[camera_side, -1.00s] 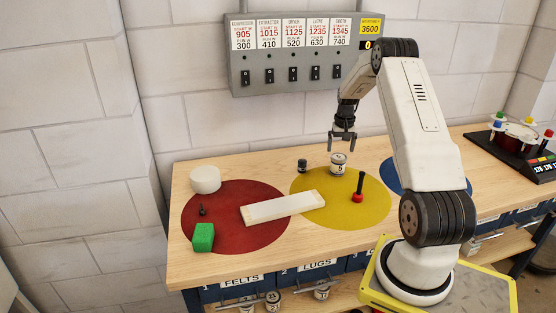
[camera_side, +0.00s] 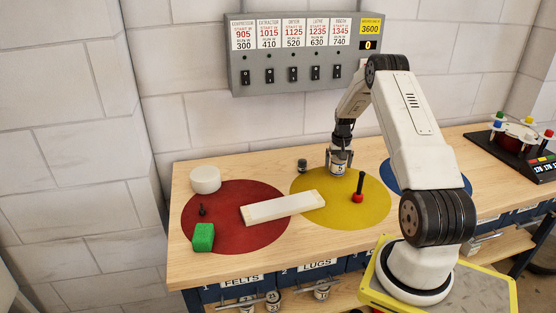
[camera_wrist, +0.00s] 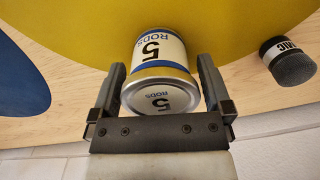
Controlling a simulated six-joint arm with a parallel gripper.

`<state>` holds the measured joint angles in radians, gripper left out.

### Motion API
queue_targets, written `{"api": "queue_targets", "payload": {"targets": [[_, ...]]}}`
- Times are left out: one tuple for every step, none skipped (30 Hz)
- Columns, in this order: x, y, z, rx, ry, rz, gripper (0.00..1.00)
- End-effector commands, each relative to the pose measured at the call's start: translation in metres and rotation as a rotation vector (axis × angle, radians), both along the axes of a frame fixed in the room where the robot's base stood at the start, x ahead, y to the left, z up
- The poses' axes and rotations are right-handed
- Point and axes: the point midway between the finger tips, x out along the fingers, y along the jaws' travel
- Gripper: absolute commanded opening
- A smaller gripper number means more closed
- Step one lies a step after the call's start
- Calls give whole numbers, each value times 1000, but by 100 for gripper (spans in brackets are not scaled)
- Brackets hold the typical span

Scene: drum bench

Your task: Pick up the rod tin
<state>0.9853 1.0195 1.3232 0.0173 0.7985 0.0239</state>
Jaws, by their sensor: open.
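The rod tin (camera_side: 340,168) is a small upright can with a white and blue label, standing at the back edge of the yellow disc. In the wrist view, the rod tin (camera_wrist: 158,65) reads "5 RODS" on its side and on its lid. My gripper (camera_side: 339,160) is lowered over it from above. In the wrist view, my gripper (camera_wrist: 160,85) is open, with one finger on each side of the tin. A narrow gap shows beside the fingers; whether either touches the tin is hard to tell.
A dark cylinder (camera_side: 302,165) stands close left of the tin; its label shows in the wrist view (camera_wrist: 288,60). A red-based black peg (camera_side: 359,188) stands in front on the yellow disc (camera_side: 345,212). A white bar (camera_side: 282,207), white puck (camera_side: 205,179) and green block (camera_side: 203,237) are further left.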

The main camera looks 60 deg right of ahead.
Motion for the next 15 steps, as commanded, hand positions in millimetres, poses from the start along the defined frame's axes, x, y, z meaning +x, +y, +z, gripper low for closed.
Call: {"api": "queue_targets", "payload": {"targets": [[0, 0, -4, 0, 0, 0, 100], [0, 0, -6, -1, 1, 0, 100], [0, 0, -8, -1, 1, 0, 100], [0, 0, -9, -1, 0, 0, 100], [0, 0, -9, -1, 0, 0, 100], [0, 0, -9, -1, 0, 0, 100], [0, 0, -9, -2, 0, 0, 100], [0, 0, -9, -2, 0, 0, 100], [0, 0, -9, -2, 0, 0, 100], [0, 0, -9, -1, 0, 0, 100], [0, 0, -9, -1, 0, 0, 100], [0, 0, -9, -1, 0, 0, 100], [0, 0, -9, -1, 0, 0, 100], [0, 0, -9, -1, 0, 0, 100], [0, 0, -9, -1, 0, 0, 100]]}}
